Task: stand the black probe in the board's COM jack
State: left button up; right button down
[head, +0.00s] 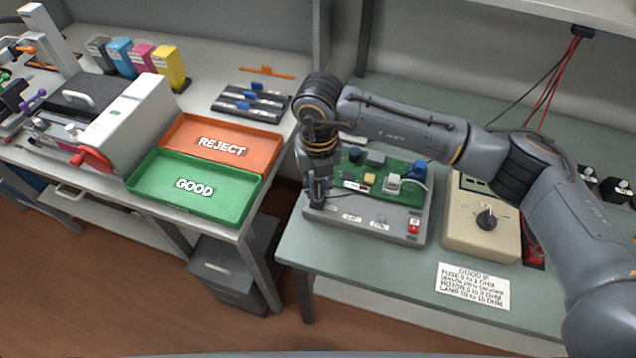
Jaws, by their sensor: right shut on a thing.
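My right gripper (318,188) points down over the left end of the grey test board (350,226). It is shut on a dark, slim thing that appears to be the black probe (317,204), mostly hidden by the fingers. A dark lead runs off to the right beside it. The probe's low end is at the board's front left corner; I cannot tell whether it is in a jack or just above one. The labels along the board's front edge are too small to read, so the COM jack cannot be singled out. My left gripper is out of view.
A green circuit board (402,172) sits on the grey base. A beige meter (458,232) with a black dial stands to the right, with a paper card (473,285) in front. The green GOOD tray (152,190) and orange REJECT tray (262,146) lie on the left bench.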

jog(key=c, duration=1.1)
grip_release()
jog(key=shift+c, duration=0.2)
jog(key=shift+r, duration=0.1)
notch_tip(320, 180, up, 12)
jog(key=shift+f, duration=0.1)
